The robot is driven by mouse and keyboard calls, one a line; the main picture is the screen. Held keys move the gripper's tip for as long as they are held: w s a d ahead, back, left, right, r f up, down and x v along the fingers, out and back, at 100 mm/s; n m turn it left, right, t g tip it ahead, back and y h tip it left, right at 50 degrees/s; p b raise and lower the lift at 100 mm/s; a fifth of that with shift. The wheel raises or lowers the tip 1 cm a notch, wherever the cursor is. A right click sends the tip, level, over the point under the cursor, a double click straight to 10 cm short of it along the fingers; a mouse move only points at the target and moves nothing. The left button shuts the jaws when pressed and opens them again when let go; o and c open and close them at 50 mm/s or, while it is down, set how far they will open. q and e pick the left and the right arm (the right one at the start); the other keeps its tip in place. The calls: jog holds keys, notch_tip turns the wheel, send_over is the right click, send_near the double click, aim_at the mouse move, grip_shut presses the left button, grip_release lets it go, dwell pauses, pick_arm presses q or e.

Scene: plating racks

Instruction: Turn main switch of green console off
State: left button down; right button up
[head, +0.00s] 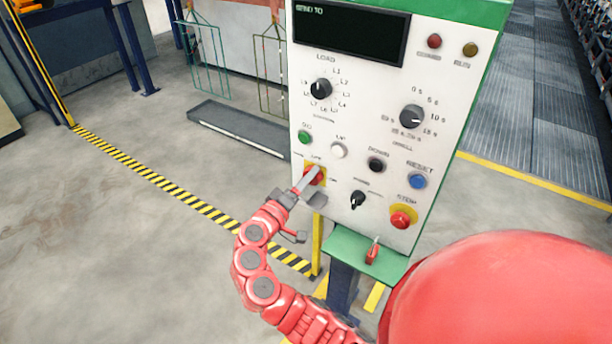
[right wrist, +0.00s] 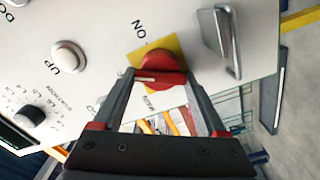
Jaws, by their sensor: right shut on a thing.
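The green console (head: 462,110) has a white front panel and stands right of centre in the head view. Its main switch (head: 315,174) is a red knob on a yellow plate at the panel's lower left. In the right wrist view, the red knob (right wrist: 158,66) sits between my fingers, with "ON" printed above it. A pale mark on the knob points left in that view, towards the UP button side. My right gripper (head: 305,182) is shut on the knob; it also shows in the right wrist view (right wrist: 160,78). My left gripper is out of view.
A metal handle (right wrist: 222,42) juts from the panel close beside the fingers. A white UP button (head: 338,150), a black selector (head: 357,200) and a red STOP button (head: 401,219) are nearby. A green shelf (head: 350,246) lies below. Floor to the left is open.

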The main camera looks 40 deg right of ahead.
jog(key=shift+f+n+p, duration=0.1)
jog(key=shift+n+p, duration=1.5)
jog(key=shift+n, duration=1.3)
jog(key=shift+f, duration=0.1)
jog(key=o, duration=1.2)
jog(key=shift+a, duration=0.1)
jog(key=b+v, duration=0.2)
jog(key=v, duration=1.5)
jog(key=shift+a, duration=0.15)
